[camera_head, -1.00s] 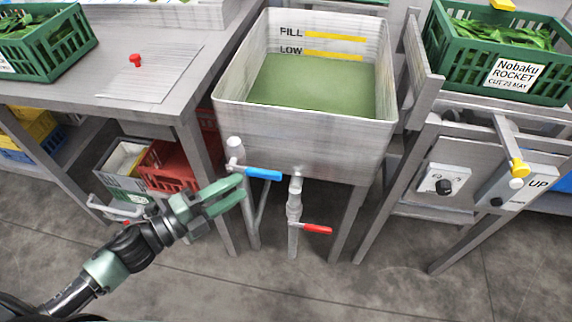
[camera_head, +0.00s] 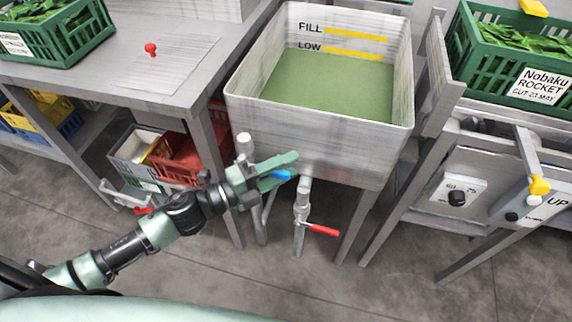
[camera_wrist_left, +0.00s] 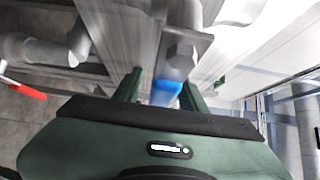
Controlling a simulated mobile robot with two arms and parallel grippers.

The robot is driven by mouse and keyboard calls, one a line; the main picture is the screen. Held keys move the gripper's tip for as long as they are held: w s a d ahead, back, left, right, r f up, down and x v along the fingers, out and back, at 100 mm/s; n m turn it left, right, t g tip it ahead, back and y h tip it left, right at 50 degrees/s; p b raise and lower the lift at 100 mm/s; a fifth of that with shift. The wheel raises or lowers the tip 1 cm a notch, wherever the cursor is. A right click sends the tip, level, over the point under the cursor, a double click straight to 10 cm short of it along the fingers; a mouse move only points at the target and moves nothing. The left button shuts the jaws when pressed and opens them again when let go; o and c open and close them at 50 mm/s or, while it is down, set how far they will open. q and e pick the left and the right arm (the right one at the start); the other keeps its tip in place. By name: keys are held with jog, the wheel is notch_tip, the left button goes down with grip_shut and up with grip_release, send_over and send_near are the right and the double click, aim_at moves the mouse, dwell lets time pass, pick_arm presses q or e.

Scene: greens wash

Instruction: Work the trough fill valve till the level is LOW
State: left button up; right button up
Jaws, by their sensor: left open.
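The trough (camera_head: 240,125) holds green liquid (camera_head: 325,90). Its surface meets the back wall at about the yellow LOW mark (camera_head: 355,54), below the FILL mark (camera_head: 355,35). The blue valve handle (camera_head: 283,175) is on the pipe at the trough's front left, partly hidden by my left gripper (camera_head: 293,167). That gripper is open, its fingers around the handle. In the left wrist view the blue handle (camera_wrist_left: 166,92) lies between the two fingers; contact cannot be told. A red valve handle (camera_head: 321,230) sits on the pipe below the trough. My right gripper is not in view.
A grey table (camera_head: 85,75) stands left, with a red crate (camera_head: 180,160) beneath it. A control panel with a black knob (camera_head: 457,198) and an UP lever panel (camera_head: 530,205) stand right, below a green crate (camera_head: 480,75) of greens.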

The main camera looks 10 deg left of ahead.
pick_arm(q)
grip_shut()
dwell(1.5)
